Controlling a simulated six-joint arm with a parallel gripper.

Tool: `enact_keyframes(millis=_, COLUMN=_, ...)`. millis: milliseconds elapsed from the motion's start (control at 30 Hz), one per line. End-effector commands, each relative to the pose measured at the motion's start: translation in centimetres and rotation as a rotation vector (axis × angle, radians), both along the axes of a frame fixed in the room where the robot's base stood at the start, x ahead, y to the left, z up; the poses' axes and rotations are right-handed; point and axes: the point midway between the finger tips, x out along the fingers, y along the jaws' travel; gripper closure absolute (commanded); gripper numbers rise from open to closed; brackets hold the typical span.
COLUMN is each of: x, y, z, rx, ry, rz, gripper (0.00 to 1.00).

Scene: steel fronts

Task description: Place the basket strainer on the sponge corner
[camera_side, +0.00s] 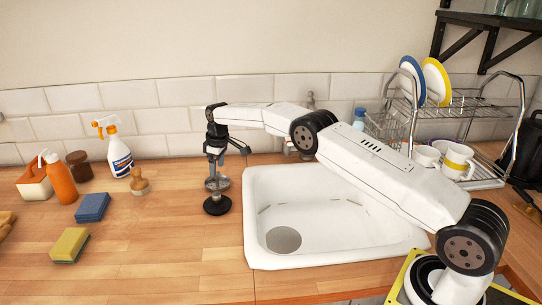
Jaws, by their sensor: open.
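The basket strainer (217,184) appears as a grey metal piece with a round black base (217,205), standing upright on the wooden counter just left of the sink. My gripper (216,164) points down directly above it, open, with its fingers close to the strainer's top. I cannot tell whether they touch it. At the left of the counter lie a blue sponge (92,207) and, nearer the front, a yellow sponge with a green underside (70,245).
A white sink (335,252) lies right of the strainer. A spray bottle (115,148), brown brush (139,183), orange bottle (60,180) and dark jar (79,166) stand at the left. A dish rack (466,108) is at the right. Counter between sponges and strainer is clear.

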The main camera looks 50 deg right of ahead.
Motion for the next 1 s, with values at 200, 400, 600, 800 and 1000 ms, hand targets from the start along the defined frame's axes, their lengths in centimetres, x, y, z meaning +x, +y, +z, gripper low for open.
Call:
enact_keyframes(millis=200, x=-0.4, y=-0.2, z=3.6, rx=-0.001, ry=-0.001, rz=0.0, gripper=0.28)
enact_keyframes(millis=400, x=-0.6, y=-0.3, z=6.0, rx=0.0, ry=0.0, rz=0.0, gripper=0.28)
enact_keyframes(millis=600, x=-0.8, y=-0.4, z=6.9, rx=0.0, ry=0.0, rz=0.0, gripper=0.28)
enact_keyframes(millis=800, x=-0.8, y=-0.4, z=7.0, rx=0.0, ry=0.001, rz=0.0, gripper=0.28)
enact_keyframes(millis=1000, x=-0.8, y=-0.3, z=7.0, rx=0.0, ry=0.001, rz=0.0, gripper=0.28)
